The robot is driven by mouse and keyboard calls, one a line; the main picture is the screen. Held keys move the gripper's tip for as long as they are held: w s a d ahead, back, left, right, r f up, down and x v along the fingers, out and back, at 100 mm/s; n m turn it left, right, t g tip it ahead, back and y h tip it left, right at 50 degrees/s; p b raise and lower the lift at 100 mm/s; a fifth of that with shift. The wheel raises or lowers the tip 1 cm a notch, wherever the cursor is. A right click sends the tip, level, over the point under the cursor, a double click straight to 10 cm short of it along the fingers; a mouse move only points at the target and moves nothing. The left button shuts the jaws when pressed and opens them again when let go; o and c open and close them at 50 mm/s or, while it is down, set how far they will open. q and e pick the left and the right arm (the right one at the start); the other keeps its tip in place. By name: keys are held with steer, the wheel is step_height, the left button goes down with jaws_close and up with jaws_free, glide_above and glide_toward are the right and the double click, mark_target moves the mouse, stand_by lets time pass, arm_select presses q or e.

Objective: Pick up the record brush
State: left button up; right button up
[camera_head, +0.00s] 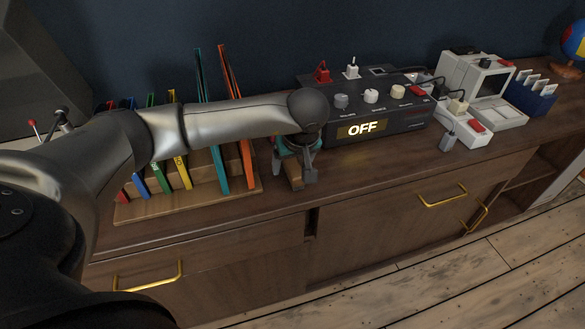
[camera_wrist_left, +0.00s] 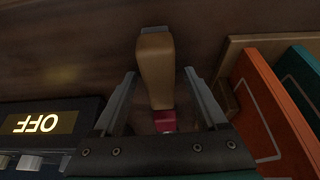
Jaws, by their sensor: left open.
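The record brush (camera_wrist_left: 155,66) has a tan, wood-coloured body with a dark red part at its near end. It lies on the brown cabinet top between the orange record and the black console. In the left wrist view it lies lengthwise between the two fingers, with a gap on each side. My left gripper (camera_head: 298,176) is open above the brush and points down at it. In the head view, the gripper hides much of the brush (camera_head: 293,171). My right gripper is not in view.
A wooden rack (camera_head: 133,211) with several coloured sleeves stands left of the gripper; the orange one (camera_head: 240,132) is nearest. The black console (camera_head: 392,122) with an "OFF" display stands close on the right. The cabinet top in front of the gripper is clear.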

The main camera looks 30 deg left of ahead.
arm_select(q)
jaws_close()
stand_by(0.7)
